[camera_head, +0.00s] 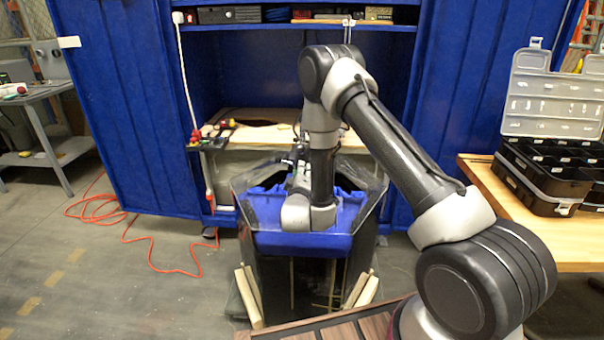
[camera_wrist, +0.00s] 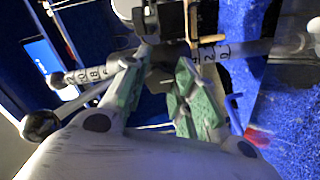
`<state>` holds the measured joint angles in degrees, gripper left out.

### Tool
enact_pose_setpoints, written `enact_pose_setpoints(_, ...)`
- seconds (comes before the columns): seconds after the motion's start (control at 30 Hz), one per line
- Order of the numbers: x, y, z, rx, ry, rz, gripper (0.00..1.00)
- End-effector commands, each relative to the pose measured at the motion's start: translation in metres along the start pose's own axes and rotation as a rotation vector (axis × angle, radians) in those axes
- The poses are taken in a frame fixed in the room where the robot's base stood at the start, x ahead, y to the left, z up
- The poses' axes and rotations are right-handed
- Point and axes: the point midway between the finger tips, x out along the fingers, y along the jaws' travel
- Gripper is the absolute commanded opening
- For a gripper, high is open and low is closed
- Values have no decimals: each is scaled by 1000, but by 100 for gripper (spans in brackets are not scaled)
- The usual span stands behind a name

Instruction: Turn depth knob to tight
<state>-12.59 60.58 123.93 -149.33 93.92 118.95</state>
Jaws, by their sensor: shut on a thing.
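A grey shaft with printed numbers (camera_wrist: 90,75) crosses the wrist view and passes through a black bracket (camera_wrist: 165,20). My gripper (camera_wrist: 161,76) reaches up to this bracket with its two green-padded fingers. It is shut on a dark piece between the fingertips, which appears to be the depth knob; the fingers hide much of it, and its turn cannot be read. In the head view, my gripper is mostly hidden behind my arm, over the tank (camera_head: 303,243) with its blue rim.
A thin lever with a black ball end (camera_wrist: 40,125) lies left of my fingers. A workbench (camera_head: 265,137) with small tools stands behind the tank. A wooden table (camera_head: 540,235) with an open organizer case (camera_head: 548,165) is at right. An orange cord (camera_head: 150,240) lies on the left floor.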

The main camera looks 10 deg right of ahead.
Motion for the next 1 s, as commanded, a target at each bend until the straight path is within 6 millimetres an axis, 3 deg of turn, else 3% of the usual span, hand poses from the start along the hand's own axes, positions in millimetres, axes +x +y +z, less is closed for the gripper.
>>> enact_pose_setpoints(0.17, -1, -1, 2, -2, -3, -4, 3)
enact_pose_setpoints(0.2, -1, -1, 2, -2, -3, -4, 32)
enact_pose_setpoints(0.3, 0, -1, 1, -2, -3, -3, 49)
enact_pose_setpoints(0.67, -4, -1, 0, -2, 0, -2, 49)
enact_pose_setpoints(0.77, -15, -1, 0, -3, -1, -4, 49)
enact_pose_setpoints(1.0, -68, -2, 0, -5, 1, -5, 49)
